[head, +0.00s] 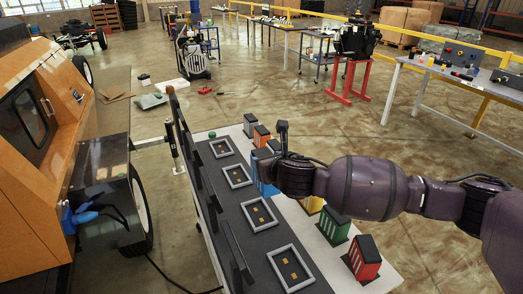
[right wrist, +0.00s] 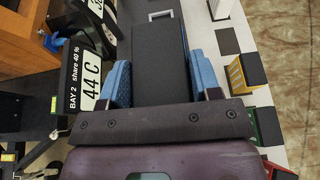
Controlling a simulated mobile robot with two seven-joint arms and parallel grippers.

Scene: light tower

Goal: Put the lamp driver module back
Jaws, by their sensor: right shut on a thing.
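My right gripper (head: 266,182) reaches in from the right over the table in the head view. In the right wrist view, its two blue fingers (right wrist: 162,85) are shut on a dark block-shaped module (right wrist: 160,60), one on each side. The module hides part of a pale rectangular frame (right wrist: 164,15) beneath or beyond it; I cannot tell whether they touch. A sign reading "BAY 2 share 40 % 44 C" (right wrist: 90,72) stands just left of the fingers. In the head view my wrist hides most of the held module. My left gripper is not in view.
Pale bay frames, including a near one (head: 291,268), line the dark table top. Upright dark panels (head: 240,250) stand along its left side. Orange (head: 262,135), green (head: 334,226) and red (head: 364,258) modules stand along the right edge. An orange vehicle (head: 60,120) is at left.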

